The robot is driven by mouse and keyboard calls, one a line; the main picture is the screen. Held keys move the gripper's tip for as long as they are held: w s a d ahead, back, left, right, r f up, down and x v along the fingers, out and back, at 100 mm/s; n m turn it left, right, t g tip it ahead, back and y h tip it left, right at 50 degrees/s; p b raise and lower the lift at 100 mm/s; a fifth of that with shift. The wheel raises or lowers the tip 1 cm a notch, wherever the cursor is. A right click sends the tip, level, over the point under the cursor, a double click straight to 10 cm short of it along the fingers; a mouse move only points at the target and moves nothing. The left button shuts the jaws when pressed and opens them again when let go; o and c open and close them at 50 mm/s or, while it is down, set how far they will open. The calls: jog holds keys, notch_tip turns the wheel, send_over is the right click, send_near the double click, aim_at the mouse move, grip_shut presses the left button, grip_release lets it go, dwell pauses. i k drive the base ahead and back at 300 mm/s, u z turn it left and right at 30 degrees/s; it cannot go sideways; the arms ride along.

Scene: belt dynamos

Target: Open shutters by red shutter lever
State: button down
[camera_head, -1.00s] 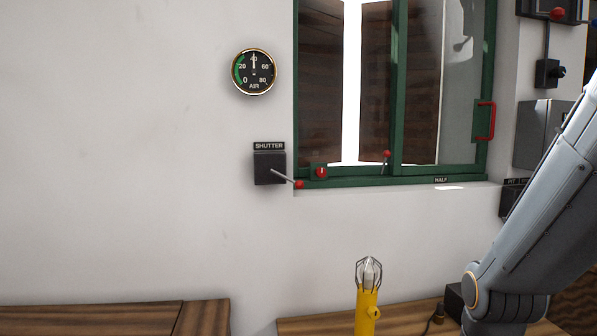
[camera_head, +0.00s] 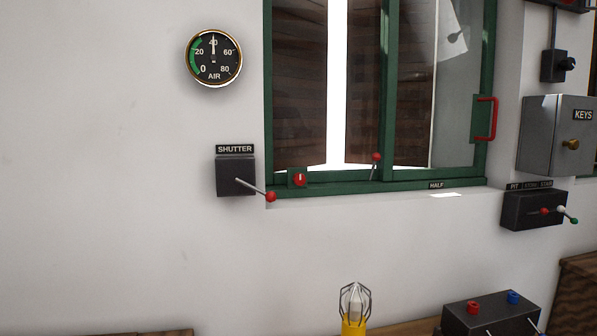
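The shutter lever (camera_head: 256,189) sticks out of a dark box (camera_head: 236,176) on the white wall, under a SHUTTER label (camera_head: 235,149). My gripper is not in view.
A round AIR gauge (camera_head: 213,57) hangs above the lever. The window has a red handle (camera_head: 487,119). At right are a grey KEYS box (camera_head: 545,135) and a PIT lever box (camera_head: 533,209). A yellow caged lamp (camera_head: 354,310) stands below. The wall around the lever is clear.

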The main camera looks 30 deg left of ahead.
aim_at(271, 196)
jog(key=i, duration=0.35)
jog(key=u, duration=0.85)
